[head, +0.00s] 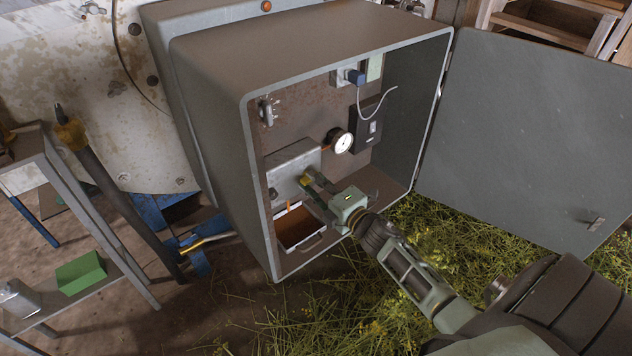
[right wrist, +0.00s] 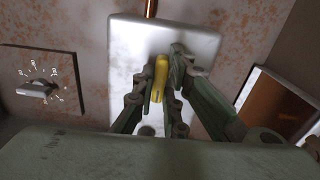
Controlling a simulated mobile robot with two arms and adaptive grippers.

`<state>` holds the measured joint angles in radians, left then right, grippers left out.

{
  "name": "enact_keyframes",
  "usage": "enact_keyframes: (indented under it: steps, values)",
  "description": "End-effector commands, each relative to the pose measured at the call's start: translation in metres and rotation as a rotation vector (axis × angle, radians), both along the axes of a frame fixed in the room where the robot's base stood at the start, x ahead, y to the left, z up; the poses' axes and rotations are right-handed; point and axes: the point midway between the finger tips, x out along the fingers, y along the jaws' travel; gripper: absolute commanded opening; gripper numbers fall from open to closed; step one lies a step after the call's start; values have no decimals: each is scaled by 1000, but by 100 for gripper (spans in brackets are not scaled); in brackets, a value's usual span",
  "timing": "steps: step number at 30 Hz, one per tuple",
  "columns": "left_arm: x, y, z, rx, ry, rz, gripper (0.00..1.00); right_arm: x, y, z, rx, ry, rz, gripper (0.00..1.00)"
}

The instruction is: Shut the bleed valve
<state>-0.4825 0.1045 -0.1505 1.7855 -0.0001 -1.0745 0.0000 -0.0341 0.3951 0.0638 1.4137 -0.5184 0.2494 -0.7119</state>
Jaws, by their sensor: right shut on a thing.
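The yellow handle of the bleed valve (right wrist: 159,82) stands out in front of a pale metal box (right wrist: 196,40) in the right wrist view. In the head view that box (head: 291,163) is mounted low inside the open grey cabinet. My right gripper (head: 311,181) reaches into the cabinet from the right and is shut on the handle; its two fingers (right wrist: 163,68) lie on either side of it in the wrist view. The fingers and the gripper body hide part of the handle and the valve body. My left gripper is not in view.
The cabinet door (head: 540,130) is swung open to the right. A round gauge (head: 343,143) sits above my gripper. A tray with brown contents (head: 296,229) lies below the box. A dial plate (right wrist: 40,80) shows at left in the wrist view. A shelf stands at far left.

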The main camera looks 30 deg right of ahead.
Motion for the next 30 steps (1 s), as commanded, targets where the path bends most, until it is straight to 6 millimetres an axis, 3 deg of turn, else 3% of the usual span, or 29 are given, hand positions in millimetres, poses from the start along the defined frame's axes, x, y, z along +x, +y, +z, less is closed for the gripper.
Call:
enact_keyframes:
  steps: [11, 12, 17, 30]
  values:
    - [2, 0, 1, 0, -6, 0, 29, 3, 1, 6, -13, -12, 3, 0]
    - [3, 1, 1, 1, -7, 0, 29, 3, 1, 6, -13, -12, 3, 15]
    - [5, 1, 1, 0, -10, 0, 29, 2, 1, 6, -11, -11, 4, 29]
    - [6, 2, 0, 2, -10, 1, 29, -8, 0, 1, -7, -2, 2, 29]
